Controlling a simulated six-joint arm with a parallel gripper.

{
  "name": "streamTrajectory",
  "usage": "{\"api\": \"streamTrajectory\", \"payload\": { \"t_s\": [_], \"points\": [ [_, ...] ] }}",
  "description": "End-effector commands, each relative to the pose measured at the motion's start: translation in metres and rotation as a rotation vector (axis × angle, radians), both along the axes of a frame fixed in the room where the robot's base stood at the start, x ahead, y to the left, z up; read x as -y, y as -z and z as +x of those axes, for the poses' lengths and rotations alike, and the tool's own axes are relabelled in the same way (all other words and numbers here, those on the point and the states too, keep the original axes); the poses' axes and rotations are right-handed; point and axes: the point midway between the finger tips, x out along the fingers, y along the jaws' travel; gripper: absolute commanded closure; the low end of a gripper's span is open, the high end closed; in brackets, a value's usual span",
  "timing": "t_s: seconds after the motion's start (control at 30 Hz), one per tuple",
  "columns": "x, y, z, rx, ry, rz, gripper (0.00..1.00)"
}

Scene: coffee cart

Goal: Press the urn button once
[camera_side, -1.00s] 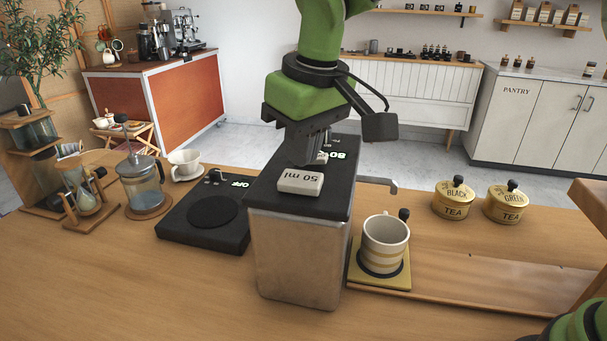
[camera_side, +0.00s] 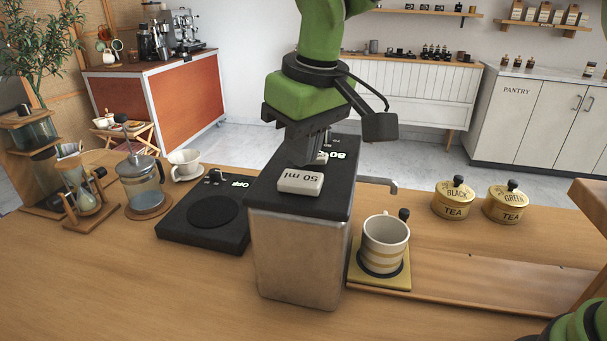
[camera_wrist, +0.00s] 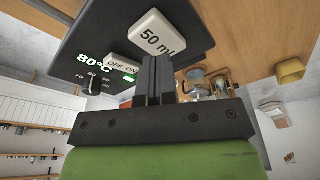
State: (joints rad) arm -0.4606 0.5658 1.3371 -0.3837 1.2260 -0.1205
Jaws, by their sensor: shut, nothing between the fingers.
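The urn (camera_side: 298,255) is a metal box with a black top, standing on the wooden counter. Its white button marked "50 ml" (camera_side: 300,181) sits on the top; it also shows in the wrist view (camera_wrist: 157,38). My gripper (camera_side: 313,160) is shut and empty, pointing down over the urn's top just behind the button. In the wrist view my fingertips (camera_wrist: 155,62) overlap the lower edge of the button. I cannot tell whether they touch it. A striped mug (camera_side: 384,246) stands on a yellow coaster below the urn's spout (camera_side: 380,182).
The urn's top also has a small OFF/ON switch (camera_wrist: 122,65) and a lit "80°C" display. Two tea tins (camera_side: 453,200) stand to the right.

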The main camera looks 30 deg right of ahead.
Motion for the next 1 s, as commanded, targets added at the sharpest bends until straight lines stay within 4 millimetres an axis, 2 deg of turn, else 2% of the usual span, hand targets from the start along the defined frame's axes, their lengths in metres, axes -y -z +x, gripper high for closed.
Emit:
{"api": "streamTrajectory", "payload": {
  "t_s": [1.0],
  "points": [
    [0.000,0.024,0.000,-0.002,0.000,-0.001,1.00]
  ]
}}
